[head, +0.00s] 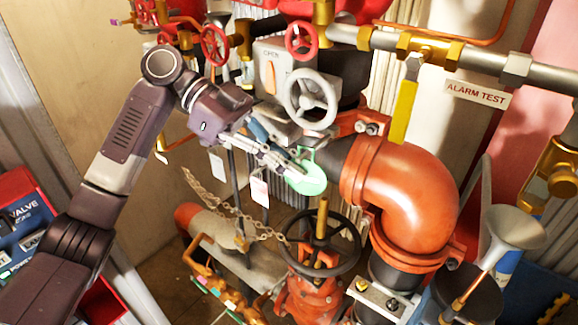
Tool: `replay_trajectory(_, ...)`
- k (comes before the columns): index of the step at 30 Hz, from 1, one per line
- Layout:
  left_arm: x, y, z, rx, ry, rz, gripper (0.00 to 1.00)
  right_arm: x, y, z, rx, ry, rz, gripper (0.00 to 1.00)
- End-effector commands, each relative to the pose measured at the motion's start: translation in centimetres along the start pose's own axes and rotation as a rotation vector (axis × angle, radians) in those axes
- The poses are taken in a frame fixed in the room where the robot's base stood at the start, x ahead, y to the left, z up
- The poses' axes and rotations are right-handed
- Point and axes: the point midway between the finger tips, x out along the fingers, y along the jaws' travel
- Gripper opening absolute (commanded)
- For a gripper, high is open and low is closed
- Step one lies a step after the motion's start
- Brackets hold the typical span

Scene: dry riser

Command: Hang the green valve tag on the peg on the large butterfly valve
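The green valve tag (309,182) is a round green disc with a small loop at its top. My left gripper (289,167) comes in from the left and appears shut on the tag's left edge. The tag is below the large butterfly valve (267,57), a grey housing with an orange indicator, an "OPEN" mark and a grey handwheel (311,99). I cannot clearly make out the peg; part of the valve's lower side is behind my gripper. My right gripper is not in view.
A large orange pipe elbow (408,190) is close right of the tag. A black handwheel (348,262) stands below. A yellow lever (403,111) hangs at upper right. White tags (260,191) and a chain (210,197) hang below my arm. A red and blue box (22,225) is at left.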

Motion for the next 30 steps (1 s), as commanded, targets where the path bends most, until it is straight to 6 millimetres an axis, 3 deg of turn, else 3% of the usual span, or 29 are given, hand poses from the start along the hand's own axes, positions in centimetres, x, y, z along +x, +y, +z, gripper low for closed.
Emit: replay_trajectory(30,0.36,-1.06,0.04,0.0,0.001,0.001,0.0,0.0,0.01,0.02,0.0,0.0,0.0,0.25)
